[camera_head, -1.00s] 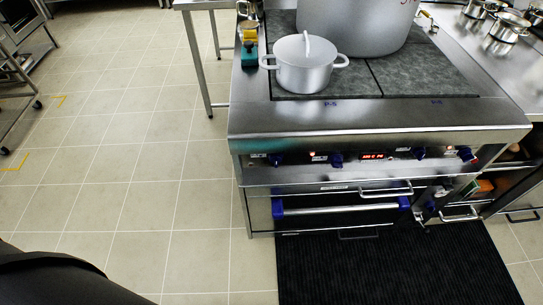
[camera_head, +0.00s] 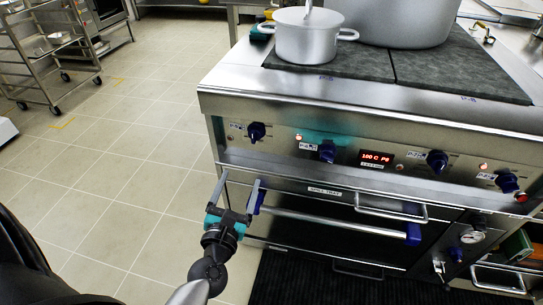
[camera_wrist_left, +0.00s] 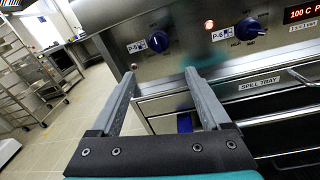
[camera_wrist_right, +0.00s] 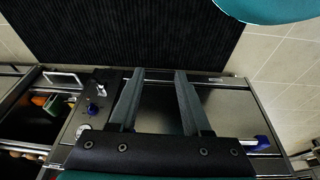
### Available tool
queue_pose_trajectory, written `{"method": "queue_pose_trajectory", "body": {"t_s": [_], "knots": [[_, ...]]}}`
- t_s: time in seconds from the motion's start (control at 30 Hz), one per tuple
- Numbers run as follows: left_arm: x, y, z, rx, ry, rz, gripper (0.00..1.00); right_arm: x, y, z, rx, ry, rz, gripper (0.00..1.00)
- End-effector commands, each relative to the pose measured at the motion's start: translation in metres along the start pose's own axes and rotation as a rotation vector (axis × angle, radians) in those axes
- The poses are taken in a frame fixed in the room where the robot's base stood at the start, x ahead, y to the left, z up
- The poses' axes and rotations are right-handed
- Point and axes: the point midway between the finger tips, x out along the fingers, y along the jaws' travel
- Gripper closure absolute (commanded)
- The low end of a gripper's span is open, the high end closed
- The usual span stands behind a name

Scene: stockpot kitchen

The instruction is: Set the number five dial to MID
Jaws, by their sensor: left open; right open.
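The leftmost blue dial (camera_head: 256,131) sits on the stove's front panel. Its small label (camera_wrist_left: 138,46) seems to read P-5 in the left wrist view, where the dial (camera_wrist_left: 158,41) shows beyond the fingers. Its setting is too small to read. My left gripper (camera_head: 238,182) is open and empty, below and a little left of that dial, in front of the panel and touching no dial. Its fingers (camera_wrist_left: 160,76) are spread in the left wrist view. My right gripper (camera_wrist_right: 159,74) is open and empty, seen only in the right wrist view, over the lower stove front.
A second blue dial (camera_head: 327,152), labelled P-6, is to the right, then a red display (camera_head: 378,157) and two more dials. An oven handle (camera_head: 335,224) and spill-tray handle (camera_head: 391,208) stick out below.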

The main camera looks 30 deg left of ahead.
Motion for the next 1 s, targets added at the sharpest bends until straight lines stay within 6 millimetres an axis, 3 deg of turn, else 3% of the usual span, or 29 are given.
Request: {"method": "queue_pose_trajectory", "body": {"t_s": [0.27, 1.0], "knots": [[0.023, 0.004, 0.005, -0.042, -0.013, 0.013, 0.20, -0.002, 0.001, -0.001, 0.000, 0.001, 0.001, 0.52], [0.135, 0.003, 0.004, -0.036, -0.010, 0.009, 0.20, -0.013, 0.000, -0.009, 0.001, 0.024, 0.000, 0.52]]}}
